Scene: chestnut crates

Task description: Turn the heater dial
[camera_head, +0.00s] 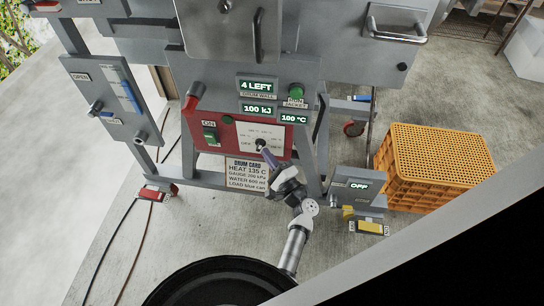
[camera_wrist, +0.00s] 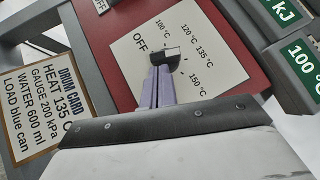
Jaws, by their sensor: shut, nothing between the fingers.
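The heater dial (camera_head: 260,145) is a small dark knob on a white plate in the red panel. In the wrist view the dial (camera_wrist: 158,56) has a pale grey face, and marks OFF, 100, 120, 135 and 150 °C surround it. I cannot tell surely which mark it points to. My gripper (camera_head: 266,153) is shut and empty, its purple fingertips right at the dial. In the wrist view the gripper's fingertips (camera_wrist: 160,72) overlap the dial's lower edge; contact is unclear. The drum card (camera_head: 246,173) below reads HEAT 135 C.
A green ON switch (camera_head: 210,133) sits left of the dial. Displays above read 4 LEFT, 100 kJ and 100 °C (camera_head: 294,118). A grey box (camera_head: 357,186) showing OFF stands at right, near an orange crate (camera_head: 432,165). Open concrete floor lies left.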

